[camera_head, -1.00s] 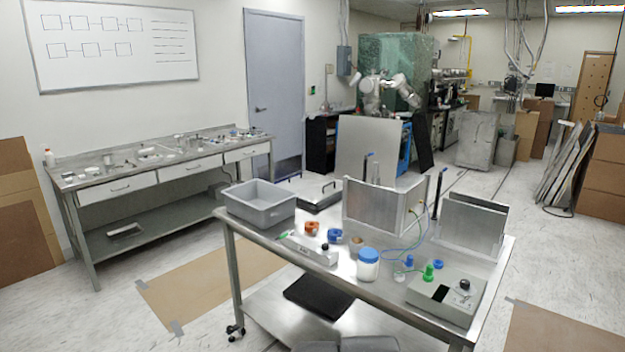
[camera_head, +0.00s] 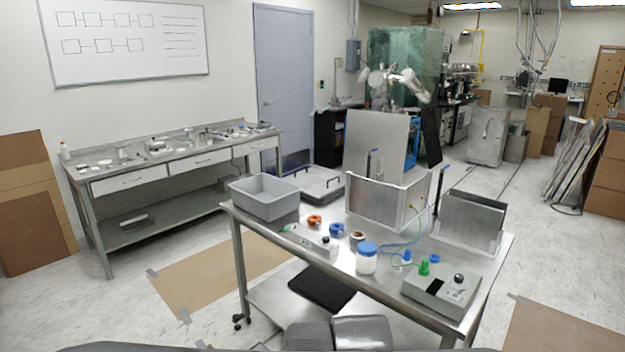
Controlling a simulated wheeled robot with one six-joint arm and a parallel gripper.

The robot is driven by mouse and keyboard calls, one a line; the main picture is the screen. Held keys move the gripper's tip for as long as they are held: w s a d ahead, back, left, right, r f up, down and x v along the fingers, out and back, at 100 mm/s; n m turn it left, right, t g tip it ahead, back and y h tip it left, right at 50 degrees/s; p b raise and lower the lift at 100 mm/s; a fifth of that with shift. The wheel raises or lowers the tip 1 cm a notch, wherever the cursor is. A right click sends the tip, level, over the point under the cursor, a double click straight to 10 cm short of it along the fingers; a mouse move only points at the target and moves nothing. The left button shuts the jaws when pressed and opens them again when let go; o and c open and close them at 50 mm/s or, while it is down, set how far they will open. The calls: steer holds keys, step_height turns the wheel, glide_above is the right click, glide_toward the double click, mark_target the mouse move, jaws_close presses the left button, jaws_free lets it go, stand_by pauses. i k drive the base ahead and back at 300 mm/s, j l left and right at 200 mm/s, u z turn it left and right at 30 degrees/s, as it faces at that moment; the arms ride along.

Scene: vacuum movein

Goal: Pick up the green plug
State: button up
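The green plug (camera_head: 424,268) is a small upright green piece on the steel worktable (camera_head: 340,275). It stands at the back left corner of a grey box with a dial (camera_head: 440,292), right of a white jar with a blue lid (camera_head: 366,258). A small blue-topped piece (camera_head: 405,256) is just left of it. Thin cables run close by. Another small green piece (camera_head: 286,228) is at the left end of a pale power strip (camera_head: 312,240). I cannot tell what it is.
A grey bin (camera_head: 265,197) sits at the table's left end. Upright metal panels (camera_head: 385,200) and a slotted metal holder (camera_head: 470,222) stand behind the plug. Orange and blue rings lie near the strip. The floor left of the table is open.

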mark_target(424, 267)
steer(key=i+l+u, duration=0.25)
steer(key=i+l, duration=0.55)
steer(key=i, duration=0.2)
